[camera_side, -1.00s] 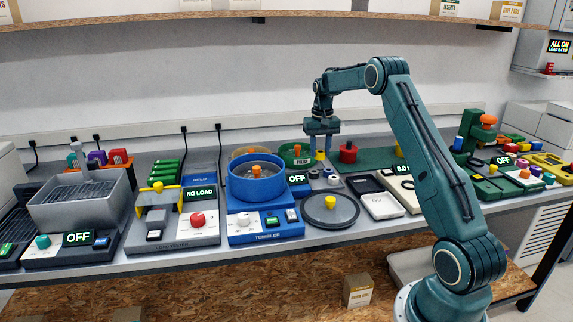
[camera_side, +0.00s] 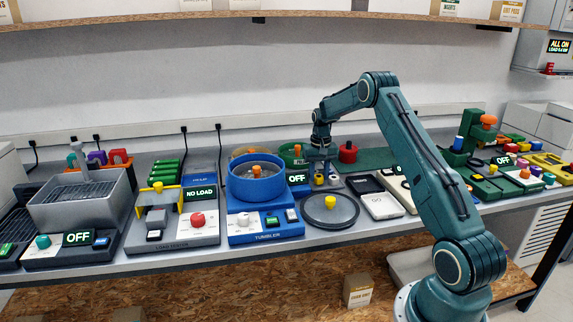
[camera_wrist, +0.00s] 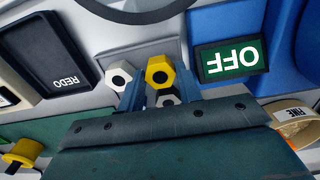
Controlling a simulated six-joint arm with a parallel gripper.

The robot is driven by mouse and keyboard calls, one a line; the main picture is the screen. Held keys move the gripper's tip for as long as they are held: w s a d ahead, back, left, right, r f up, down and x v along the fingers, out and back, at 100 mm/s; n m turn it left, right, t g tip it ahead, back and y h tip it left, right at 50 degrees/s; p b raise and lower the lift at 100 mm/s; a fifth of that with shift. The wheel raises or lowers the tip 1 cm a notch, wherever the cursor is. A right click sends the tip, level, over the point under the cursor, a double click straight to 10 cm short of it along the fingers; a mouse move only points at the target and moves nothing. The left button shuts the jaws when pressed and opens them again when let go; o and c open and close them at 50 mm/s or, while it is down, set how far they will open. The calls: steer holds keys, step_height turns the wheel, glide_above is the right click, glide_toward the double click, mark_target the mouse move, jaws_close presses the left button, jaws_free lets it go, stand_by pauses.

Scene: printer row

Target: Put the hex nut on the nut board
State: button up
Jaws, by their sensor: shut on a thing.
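The yellow hex nut (camera_wrist: 158,73) is between the fingers of my gripper (camera_wrist: 161,85) in the wrist view. In the side view my gripper (camera_side: 321,165) points down, and the yellow nut (camera_side: 319,179) shows under it at the level of the grey nut board (camera_wrist: 141,56). Whether the nut touches the board is not clear. A white nut (camera_wrist: 118,75) stands on the board beside one finger; it also shows in the side view (camera_side: 334,180). Another white nut (camera_wrist: 166,99) is partly hidden behind the yellow one and my gripper.
The blue tumbler (camera_side: 257,187) with its OFF display (camera_wrist: 231,60) is close to the board. A dark REDO tray (camera_wrist: 63,57) lies on the other side. A round grey plate (camera_side: 330,211) with a yellow knob is in front. A red pot (camera_side: 348,154) stands behind.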

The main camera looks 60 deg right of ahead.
mark_target(319, 176)
steer(key=shift+f, duration=0.45)
steer(key=shift+f, duration=0.1)
steer(key=o, duration=0.7)
step_height(319, 176, up, 12)
steer(key=shift+r, duration=0.15)
stand_by(0.3)
stand_by(0.4)
